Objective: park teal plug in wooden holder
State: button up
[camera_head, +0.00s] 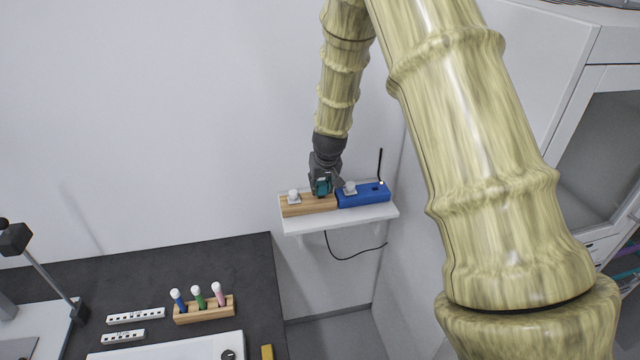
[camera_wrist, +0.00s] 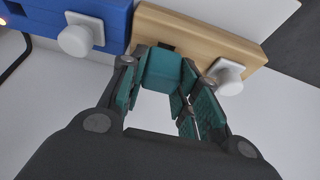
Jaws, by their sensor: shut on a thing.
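The teal plug (camera_wrist: 160,70) is a blocky piece between the fingers of my gripper (camera_wrist: 165,92) in the wrist view. My gripper is shut on it. The plug is right at the face of the wooden holder (camera_wrist: 205,42), close to a dark spot there; whether it is seated in the wood or only against it, I cannot tell. In the head view my gripper (camera_head: 322,188) points down over the wooden holder (camera_head: 297,209), which lies on a white wall shelf (camera_head: 345,220). The gripper hides part of the holder there.
A blue box (camera_head: 365,196) with a white knob (camera_head: 350,187) and a black antenna adjoins the holder. Another white knob (camera_wrist: 229,76) sits on the holder, close beside one finger. A dark table (camera_head: 250,270) with a small rack (camera_head: 204,310) of knobbed pegs stands lower left.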

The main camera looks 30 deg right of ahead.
jog(key=shift+f+b, duration=0.35)
jog(key=shift+f, duration=0.35)
dwell(0.5)
jog(key=o, duration=1.1)
jog(key=o, duration=0.4)
jog(key=shift+r, duration=0.15)
jog(key=shift+r+p, duration=2.75)
jog(key=shift+r, duration=1.15)
